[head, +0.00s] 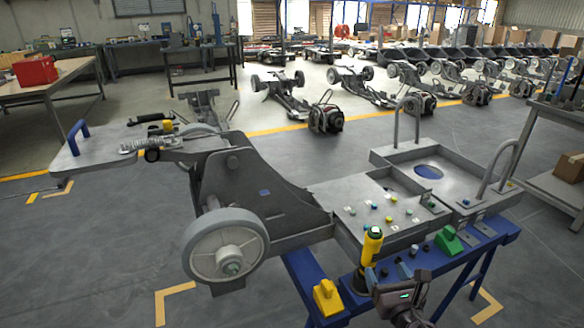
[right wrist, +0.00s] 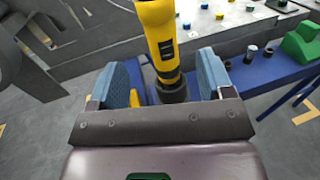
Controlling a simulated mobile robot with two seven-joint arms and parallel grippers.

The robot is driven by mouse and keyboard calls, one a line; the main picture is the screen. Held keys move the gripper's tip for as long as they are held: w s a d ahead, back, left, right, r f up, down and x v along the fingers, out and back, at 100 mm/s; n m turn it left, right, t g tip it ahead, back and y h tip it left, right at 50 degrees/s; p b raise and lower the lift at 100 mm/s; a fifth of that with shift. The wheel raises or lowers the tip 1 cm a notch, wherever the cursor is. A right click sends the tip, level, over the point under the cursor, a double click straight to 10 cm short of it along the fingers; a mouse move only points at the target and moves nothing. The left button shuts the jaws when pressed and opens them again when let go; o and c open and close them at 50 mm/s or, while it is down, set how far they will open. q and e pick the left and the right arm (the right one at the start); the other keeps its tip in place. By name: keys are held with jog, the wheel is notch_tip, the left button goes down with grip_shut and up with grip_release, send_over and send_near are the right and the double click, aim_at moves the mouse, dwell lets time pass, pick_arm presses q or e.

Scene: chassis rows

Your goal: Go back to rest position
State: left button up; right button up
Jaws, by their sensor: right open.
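My right gripper (head: 390,277) is at the bottom of the head view, at the near edge of the blue bench. In the right wrist view its two blue-padded fingers (right wrist: 165,82) are apart. A yellow and black power tool (head: 371,247) stands upright on the bench just beyond the gripper. In the right wrist view the tool (right wrist: 160,40) shows between and beyond the fingers, with gaps on both sides; nothing is clamped. My left gripper is not in the head view.
The blue bench (head: 458,262) carries a yellow block (head: 327,297), a green block (head: 448,241) and small knobs. A grey chassis (head: 290,215) with a wheel (head: 226,246) stands behind it. A shelf cart (head: 552,185) is at the right. Floor is clear at the lower left.

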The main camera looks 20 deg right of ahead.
jog(key=s+a+f+m+g+y+p, duration=0.1)
jog(key=s+a+f+m+g, duration=0.1)
jog(key=s+m, duration=0.5)
jog(key=s+a+f+m+g+y+p, duration=0.1)
jog(key=s+m, duration=0.5)
jog(key=m, duration=0.9)
jog(key=s+a+f+m+g+y+p, duration=0.1)
jog(key=s+a+f+m+g, duration=0.2)
jog(key=m, duration=0.8)
jog(key=s+a+f, duration=0.2)
jog(key=s+a, duration=0.1)
jog(key=s, duration=0.1)
jog(key=shift+s+f+g, duration=0.25)
jog(key=shift+s+g, duration=0.05)
jog(key=shift+g, duration=0.1)
